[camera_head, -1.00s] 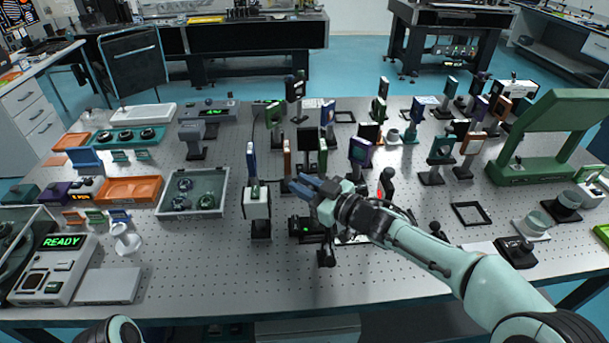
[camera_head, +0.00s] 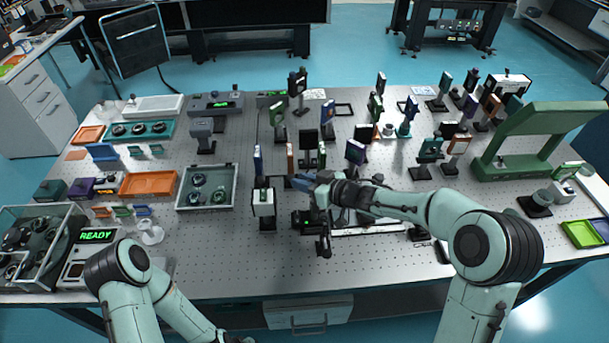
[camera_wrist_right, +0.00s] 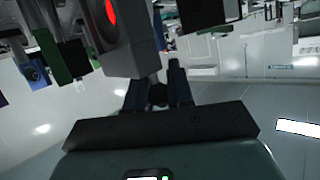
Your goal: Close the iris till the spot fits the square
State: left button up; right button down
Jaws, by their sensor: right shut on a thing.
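My right gripper (camera_head: 303,183) reaches in from the right among the upright optics at the middle of the table. In the right wrist view its dark fingers (camera_wrist_right: 158,90) are closed around a small dark part, which looks like the iris lever (camera_wrist_right: 157,93); the fingers hide most of it. Just beyond stands a grey block (camera_wrist_right: 140,45) with a bright red spot (camera_wrist_right: 111,12), cut by the top edge. A white-faced box (camera_head: 263,203) on a post stands just left of the gripper. I cannot make out the square or the iris opening. My left arm shows at lower left; its gripper is out of view.
Several mounted optics, such as a purple one (camera_head: 356,151), crowd around the gripper. A grey tray (camera_head: 207,186) and an orange tray (camera_head: 149,184) lie to the left. A large green frame (camera_head: 535,137) stands at right. The front of the perforated table (camera_head: 215,268) is mostly clear.

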jog(key=shift+s+f, duration=0.1)
jog(key=shift+s, duration=0.2)
jog(key=c, duration=1)
grip_release()
jog(key=shift+w, duration=0.15)
jog(key=shift+s+d+r, duration=0.3)
jog(key=shift+s+d, duration=0.05)
jog(key=shift+d, duration=0.1)
jog(key=v, duration=1.2)
jog(key=shift+s, duration=0.15)
